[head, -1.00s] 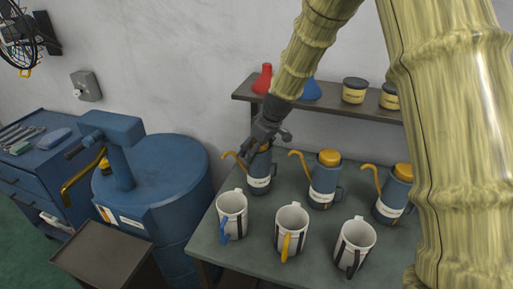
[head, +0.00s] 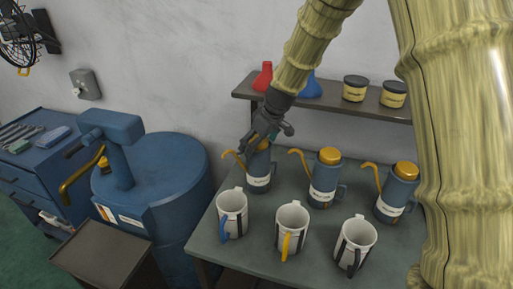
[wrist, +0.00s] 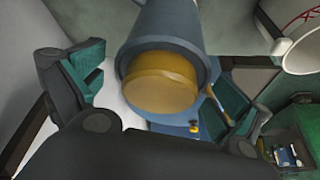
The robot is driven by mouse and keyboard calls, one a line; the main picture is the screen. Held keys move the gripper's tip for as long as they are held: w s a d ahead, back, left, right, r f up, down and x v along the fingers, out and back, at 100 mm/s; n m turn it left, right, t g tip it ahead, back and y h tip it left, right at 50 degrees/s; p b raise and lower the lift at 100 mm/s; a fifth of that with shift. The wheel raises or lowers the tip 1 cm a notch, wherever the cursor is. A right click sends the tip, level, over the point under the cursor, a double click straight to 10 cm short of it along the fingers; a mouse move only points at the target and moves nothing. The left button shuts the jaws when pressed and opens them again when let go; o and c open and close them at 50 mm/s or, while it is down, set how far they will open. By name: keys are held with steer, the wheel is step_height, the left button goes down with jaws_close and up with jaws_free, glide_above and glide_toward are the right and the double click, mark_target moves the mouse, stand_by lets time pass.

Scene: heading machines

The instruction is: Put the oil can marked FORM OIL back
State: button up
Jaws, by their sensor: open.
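Three blue oil cans with orange caps and curved orange spouts stand upright on the grey-green bench: a left can (head: 258,180), a middle can (head: 324,180) and a right can (head: 397,195). Each has a white label whose lettering is too small to read, so I cannot tell which is FORM OIL. My gripper (head: 258,146) is at the top of the left can and partly hides its cap. In the wrist view, that can's orange cap (wrist: 162,82) lies between the spread fingers of my gripper (wrist: 160,90). No grip on it shows.
Three white mugs with blue (head: 232,214), yellow (head: 291,228) and black (head: 355,245) stripes stand in front of the cans. A wall shelf (head: 325,104) behind holds funnels and tins. A blue drum (head: 175,190) with a pump stands left of the bench.

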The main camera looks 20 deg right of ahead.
steer(key=b+v, duration=0.2)
steer(key=v, duration=0.8)
steer(key=shift+s, duration=0.1)
steer(key=shift+d, duration=0.1)
